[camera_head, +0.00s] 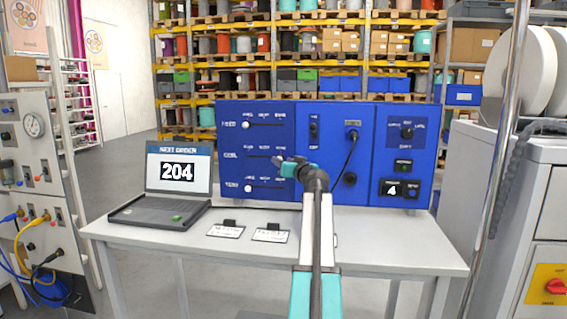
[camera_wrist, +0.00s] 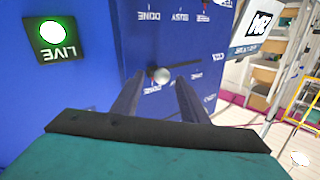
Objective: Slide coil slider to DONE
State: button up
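The blue control panel (camera_head: 335,150) carries three horizontal sliders on its left part. The coil slider is the middle one, and its row label (camera_head: 230,156) shows in the head view. My gripper (camera_head: 277,161) is at the right end of that row and hides that end. The wrist view is upside down. There a round pale knob (camera_wrist: 161,75) shows between my gripper's fingertips (camera_wrist: 160,77), close to a DONE label (camera_wrist: 152,88). The fingers are open, one on each side of the knob, with gaps visible between them and it.
The top slider knob (camera_head: 245,125) and bottom slider knob (camera_head: 248,188) stand at their left ends. A laptop (camera_head: 165,190) showing 204 stands left on the table (camera_head: 275,255). A lit green LIVE button (camera_wrist: 52,32) shows in the wrist view. A black cable (camera_head: 350,155) hangs on the panel.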

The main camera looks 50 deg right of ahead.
jog(key=b+v, duration=0.3)
jog(key=v, duration=1)
jog(key=shift+s+r, duration=0.1)
dwell(0.4)
